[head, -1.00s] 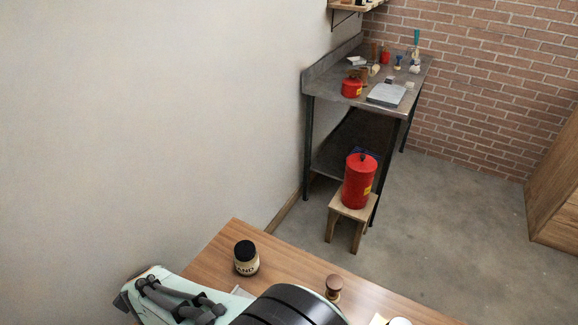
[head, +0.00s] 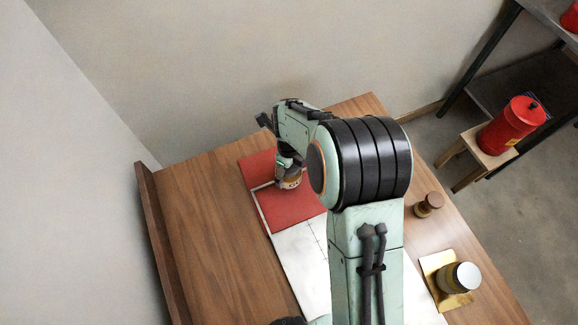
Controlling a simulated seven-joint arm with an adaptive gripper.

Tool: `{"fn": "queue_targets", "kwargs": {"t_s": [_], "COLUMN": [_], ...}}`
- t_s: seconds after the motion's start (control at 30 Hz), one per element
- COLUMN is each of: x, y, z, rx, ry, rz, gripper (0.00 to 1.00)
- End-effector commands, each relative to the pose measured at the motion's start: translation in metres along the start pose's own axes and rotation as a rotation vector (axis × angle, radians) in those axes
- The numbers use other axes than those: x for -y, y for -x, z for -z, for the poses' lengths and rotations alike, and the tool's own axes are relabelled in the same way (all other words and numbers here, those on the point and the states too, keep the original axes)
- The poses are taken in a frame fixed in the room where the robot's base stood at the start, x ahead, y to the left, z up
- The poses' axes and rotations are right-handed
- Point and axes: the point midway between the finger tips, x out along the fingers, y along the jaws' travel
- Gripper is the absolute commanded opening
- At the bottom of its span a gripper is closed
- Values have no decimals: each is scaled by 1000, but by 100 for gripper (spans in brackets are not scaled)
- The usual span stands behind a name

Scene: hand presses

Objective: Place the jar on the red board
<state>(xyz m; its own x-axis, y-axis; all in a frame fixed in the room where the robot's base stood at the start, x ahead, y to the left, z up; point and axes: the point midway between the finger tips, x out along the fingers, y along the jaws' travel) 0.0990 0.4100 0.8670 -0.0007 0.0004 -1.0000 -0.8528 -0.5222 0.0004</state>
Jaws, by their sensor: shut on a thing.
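The red board (head: 290,212) lies on the wooden table, left of centre in the head view, with a thin white line across it. My gripper (head: 287,167) points down over the board's far part and is shut on a jar (head: 290,182). Only the lower part of this jar shows, brownish with a pale, marked band. It looks upright. I cannot tell whether its base touches the board. My arm hides the board's right side and the table behind it.
A white sheet with lines (head: 308,258) adjoins the board. A wooden-handled stamp (head: 428,205) and a pale-lidded jar (head: 460,278) on a yellow plate (head: 440,266) stand at the right. A raised ledge (head: 165,245) runs along the table's left edge. The table left of the board is clear.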

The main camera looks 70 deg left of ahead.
Motion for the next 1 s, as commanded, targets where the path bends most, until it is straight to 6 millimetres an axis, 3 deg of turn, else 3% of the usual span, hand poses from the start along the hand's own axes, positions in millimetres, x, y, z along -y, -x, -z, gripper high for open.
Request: {"fn": "queue_targets", "kwargs": {"t_s": [0.13,0.17,0.2,0.23,0.67,1.0], "x": [0,0,0,0,0,1], "y": [-4,-4,-4,-4,4,79], "z": [0,0,0,0,0,-1], "rx": [1,1,1,1,1,4], "ry": [-1,-1,-1,0,0,-1], "rz": [0,1,1,1,2,5], "gripper": [25,75,88,92,92,92]}}
